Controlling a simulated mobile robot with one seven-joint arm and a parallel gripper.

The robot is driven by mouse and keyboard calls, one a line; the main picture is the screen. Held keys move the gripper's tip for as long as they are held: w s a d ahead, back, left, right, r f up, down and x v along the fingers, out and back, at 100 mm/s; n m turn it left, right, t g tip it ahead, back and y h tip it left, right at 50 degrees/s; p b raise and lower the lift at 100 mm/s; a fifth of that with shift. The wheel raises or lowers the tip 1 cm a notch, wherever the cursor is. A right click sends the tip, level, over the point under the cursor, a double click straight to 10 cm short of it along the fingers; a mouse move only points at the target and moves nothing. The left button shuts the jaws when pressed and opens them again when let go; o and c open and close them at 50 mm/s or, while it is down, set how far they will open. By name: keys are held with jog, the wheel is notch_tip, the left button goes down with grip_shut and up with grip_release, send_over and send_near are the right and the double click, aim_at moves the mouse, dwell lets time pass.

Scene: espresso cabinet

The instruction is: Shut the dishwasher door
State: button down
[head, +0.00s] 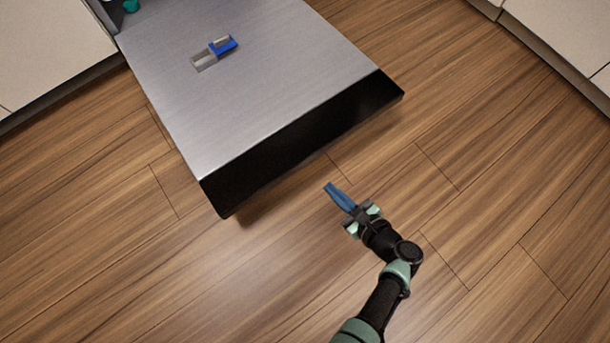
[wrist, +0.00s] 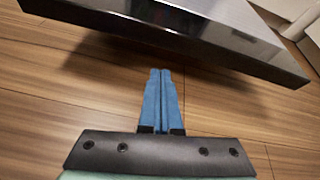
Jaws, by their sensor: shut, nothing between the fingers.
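The dishwasher door (head: 240,95) is folded down and lies open, its grey metal inner face upward. It has a small dispenser with a blue part (head: 223,45) on it. The door's black outer edge (head: 305,142) faces my gripper. In the wrist view the black edge (wrist: 190,35) crosses the top of the picture. My gripper (head: 328,186) is shut and empty, its blue fingers together. It is just in front of the door edge and looks apart from it. The wrist view shows the shut fingers (wrist: 160,72) pointing toward the door edge.
The wooden floor (head: 480,180) is clear around the door and my arm. White cabinet fronts stand at the upper left (head: 45,50) and upper right (head: 565,30). A bit of the dishwasher's inside with a teal item (head: 131,5) shows at the top left.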

notch_tip(320, 180, down, 5)
jog(key=s+a+m+b, duration=0.2)
jog(key=shift+t, duration=0.3)
jog(key=b+x, duration=0.2)
jog(key=x, duration=0.1)
jog(key=b+x, duration=0.2)
jog(key=x, duration=0.1)
jog(key=b+x, duration=0.2)
jog(key=x, duration=0.1)
jog(key=shift+w+f+b, duration=0.1)
jog(key=shift+f+b, duration=0.25)
jog(key=shift+w+r+p, duration=0.1)
jog(key=shift+r+p, duration=0.2)
jog(key=shift+r, duration=2.05)
jog(key=shift+r, duration=0.1)
